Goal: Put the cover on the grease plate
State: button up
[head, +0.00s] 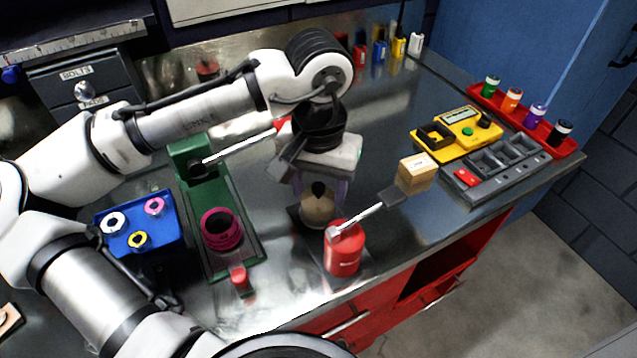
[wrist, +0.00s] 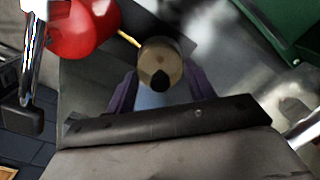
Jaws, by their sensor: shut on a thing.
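The cover is a tan, round dome with a black knob (head: 318,209); it also shows in the wrist view (wrist: 152,50). My gripper (head: 320,188) points down from above with its purple fingers on either side of the knob, and it is shut on the cover. In the wrist view my gripper (wrist: 162,85) has the knob between its fingers. A dark flat square, which looks like the grease plate (head: 295,212), shows under and beside the cover. The cover hides most of it, and I cannot tell whether the two touch.
A green stand (head: 252,238) with a magenta ring and a blue tray (head: 168,245) are left. A wooden block (head: 416,173), yellow device (head: 468,128) and grey tray (head: 500,168) are right.

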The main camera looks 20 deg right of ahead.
aim_at(318, 185)
jog(key=shift+f+b, duration=0.3)
jog(key=shift+f, duration=0.3)
jog(key=o, duration=0.7)
jog(key=shift+r, duration=0.1)
notch_tip(318, 185, up, 11)
jog(key=p, duration=1)
jog(key=shift+p, duration=0.35)
